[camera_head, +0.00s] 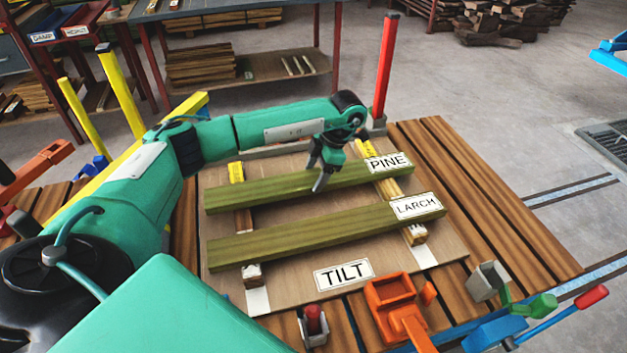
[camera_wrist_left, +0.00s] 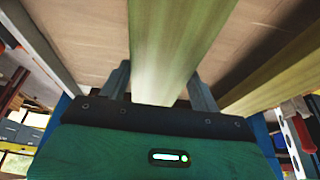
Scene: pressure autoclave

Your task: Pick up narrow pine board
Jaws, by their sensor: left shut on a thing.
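The pine board (camera_head: 262,191) is a long greenish board at the back of a plywood panel, with a PINE label (camera_head: 389,163) near its right end. My left gripper (camera_head: 321,182) is shut on this board near its middle, and its fingers hide part of it. In the left wrist view the fingers (camera_wrist_left: 160,88) lie one on each side of the pine board (camera_wrist_left: 165,45). A similar board, labelled LARCH (camera_head: 330,232), lies in front of it, apart from it. Both rest across two strips. My right gripper does not show.
A TILT label (camera_head: 343,275) is on the plywood panel (camera_head: 300,290). Orange, green and blue clamps (camera_head: 398,300) line the front edge. A red post (camera_head: 386,70) stands behind the right end of the pine board. Slatted tabletop (camera_head: 490,225) is clear at right.

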